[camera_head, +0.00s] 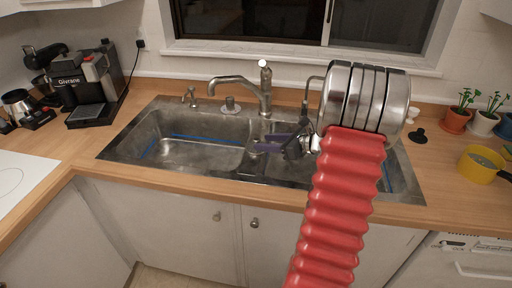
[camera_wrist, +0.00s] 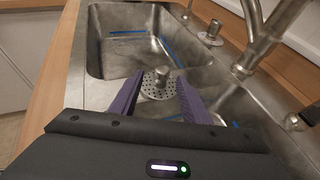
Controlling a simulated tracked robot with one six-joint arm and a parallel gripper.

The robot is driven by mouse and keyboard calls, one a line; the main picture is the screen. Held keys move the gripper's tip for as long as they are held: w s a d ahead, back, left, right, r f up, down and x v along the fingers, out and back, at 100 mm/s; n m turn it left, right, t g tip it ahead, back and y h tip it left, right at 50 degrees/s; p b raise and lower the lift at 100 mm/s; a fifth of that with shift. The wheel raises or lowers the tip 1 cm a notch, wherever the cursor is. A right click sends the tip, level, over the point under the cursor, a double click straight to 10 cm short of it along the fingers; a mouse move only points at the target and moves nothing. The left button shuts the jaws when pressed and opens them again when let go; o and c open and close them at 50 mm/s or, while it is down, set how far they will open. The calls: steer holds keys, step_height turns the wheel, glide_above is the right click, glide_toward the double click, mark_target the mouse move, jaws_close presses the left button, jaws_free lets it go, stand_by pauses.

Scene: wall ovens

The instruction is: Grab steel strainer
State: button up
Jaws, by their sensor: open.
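The steel strainer (camera_wrist: 158,85) is a round perforated disc with a small knob. In the wrist view it lies at the middle of the sink, near the divider between the two basins. My gripper (camera_wrist: 160,77) is open, with its purple fingers on either side of the strainer in this view. I cannot tell whether they touch it. In the head view my gripper (camera_head: 262,146) is low over the sink's middle, and its fingers and wrist largely hide the strainer.
The steel faucet (camera_head: 262,90) rises behind the gripper. A small knobbed metal piece (camera_head: 230,105) stands on the sink's back rim. The left basin (camera_head: 185,145) is empty. A yellow pot (camera_head: 480,164) and potted plants stand at the right, a coffee machine (camera_head: 92,85) at the left.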

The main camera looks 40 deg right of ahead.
mark_target(257, 139)
steer(key=shift+w, duration=0.1)
steer(key=shift+x, duration=2.55)
steer(key=shift+d, duration=0.1)
steer(key=shift+c, duration=0.3)
jaws_close()
